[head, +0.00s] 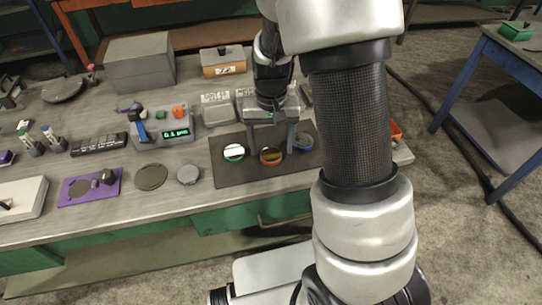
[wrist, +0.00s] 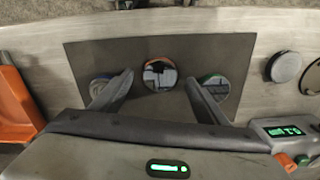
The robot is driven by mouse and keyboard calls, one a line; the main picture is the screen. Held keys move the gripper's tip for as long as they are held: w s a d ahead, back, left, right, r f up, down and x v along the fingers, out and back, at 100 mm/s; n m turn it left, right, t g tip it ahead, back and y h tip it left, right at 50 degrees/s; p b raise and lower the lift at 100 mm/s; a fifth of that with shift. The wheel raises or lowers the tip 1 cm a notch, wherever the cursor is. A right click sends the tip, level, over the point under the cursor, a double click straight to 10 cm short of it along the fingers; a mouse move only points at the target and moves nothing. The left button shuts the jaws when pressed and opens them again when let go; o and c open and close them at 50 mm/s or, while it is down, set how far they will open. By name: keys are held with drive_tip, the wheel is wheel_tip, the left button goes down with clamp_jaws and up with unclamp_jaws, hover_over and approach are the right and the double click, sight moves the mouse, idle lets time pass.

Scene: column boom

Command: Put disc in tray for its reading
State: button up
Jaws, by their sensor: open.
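Three shiny discs lie in a row on a dark mat (head: 225,174): a green-rimmed disc (head: 234,152), an orange-rimmed disc (head: 271,155) and a blue-rimmed disc (head: 303,141). My gripper (head: 271,146) is open above the mat, pointing down, with its fingers on either side of the orange-rimmed disc. In the wrist view that middle disc (wrist: 159,74) shows beyond and between the fingertips (wrist: 159,80); contact is not visible. A grey gauge (head: 160,138) has a green lit readout, too small to read surely. Labelled grey trays (head: 217,114) stand behind the mat, partly hidden by my arm.
A purple board (head: 75,190) with dark knobs, a dark round plate (head: 151,176) and a grey puck (head: 188,174) lie left of the mat. A large grey box (head: 140,63) and an orange-fronted box (head: 223,62) stand at the back. An orange bin (wrist: 15,105) is at the wrist view's left.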

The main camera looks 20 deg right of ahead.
drive_tip(key=shift+f, duration=0.95)
drive_tip(key=shift+c, duration=0.5)
drive_tip(key=shift+r, duration=0.1)
drive_tip(key=c, duration=1.5)
